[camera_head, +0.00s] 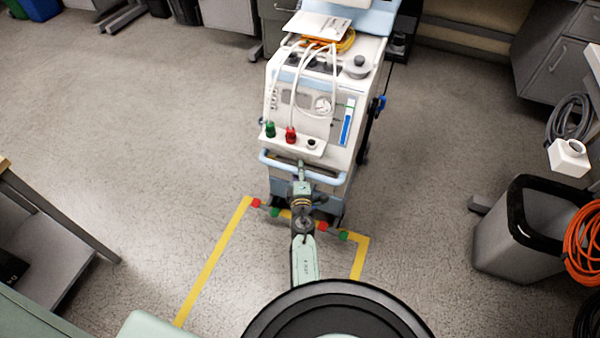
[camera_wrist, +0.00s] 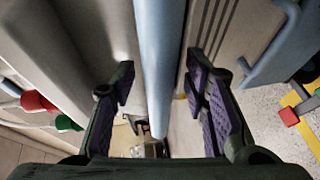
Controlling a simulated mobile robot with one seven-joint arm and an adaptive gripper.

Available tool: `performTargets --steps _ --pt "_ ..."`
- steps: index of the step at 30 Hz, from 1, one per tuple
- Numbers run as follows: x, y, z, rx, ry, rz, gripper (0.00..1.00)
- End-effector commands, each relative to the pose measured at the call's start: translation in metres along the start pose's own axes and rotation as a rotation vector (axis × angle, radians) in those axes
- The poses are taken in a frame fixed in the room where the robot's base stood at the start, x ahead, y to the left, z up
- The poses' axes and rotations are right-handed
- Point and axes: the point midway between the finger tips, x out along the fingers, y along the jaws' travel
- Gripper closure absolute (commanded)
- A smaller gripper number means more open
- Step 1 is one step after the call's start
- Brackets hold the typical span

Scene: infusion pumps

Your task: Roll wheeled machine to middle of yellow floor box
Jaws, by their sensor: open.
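The wheeled machine (camera_head: 312,105) is a white and light blue cabinet with a gauge, hoses and red and green knobs. It stands upright at the far edge of the yellow floor box (camera_head: 214,260), with most of its body beyond that edge. A light blue handle bar (camera_head: 275,163) crosses its front. My gripper (camera_head: 301,178) is at the middle of this bar. In the wrist view, my gripper (camera_wrist: 160,88) is open, with the handle bar (camera_wrist: 159,45) running between its fingers. My arm hides part of the far yellow line and the machine's lower front.
Small red and green pieces (camera_head: 322,227) sit low at the machine's base near the yellow line. A grey bin (camera_head: 505,240) and orange hose (camera_head: 585,245) stand at right. A table (camera_head: 55,215) is at left. The floor inside the box looks clear where visible.

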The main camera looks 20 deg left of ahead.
Motion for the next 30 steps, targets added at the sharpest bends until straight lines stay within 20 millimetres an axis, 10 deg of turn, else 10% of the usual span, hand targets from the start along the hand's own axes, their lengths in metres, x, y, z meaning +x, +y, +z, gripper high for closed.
performTargets --steps 9,30 --pt "0.0025 0.0003 -0.0002 0.000 0.000 0.000 0.59" --pt "0.0022 0.0003 -0.0001 0.000 0.000 0.000 1.00"
